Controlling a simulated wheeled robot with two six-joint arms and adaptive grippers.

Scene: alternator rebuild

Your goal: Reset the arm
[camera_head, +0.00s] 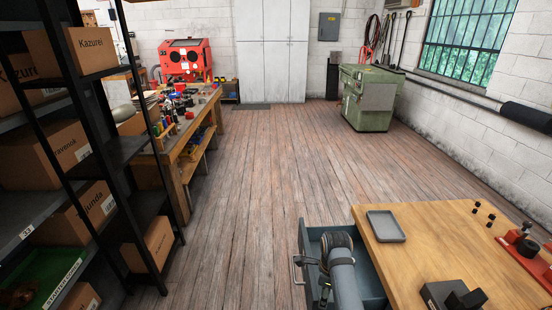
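One of my arms, which looks like the right one, reaches up from the bottom edge as a grey link with a dark joint. It is over the open grey-blue drawer (313,237) of the wooden-topped workbench (430,240). Dark parts beside the link, near the metal drawer handle (298,277), may be its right gripper (324,290). They are small and partly hidden, so I cannot tell whether the fingers are open or touch anything. My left gripper is not in view.
A grey tray (385,226), a black block (452,297) and a red tool (526,250) are on the bench. A shelf with boxes (60,146) stands left, before a cluttered workbench (180,150). A green machine (369,97) stands at the back right. The middle wooden floor (270,160) is clear.

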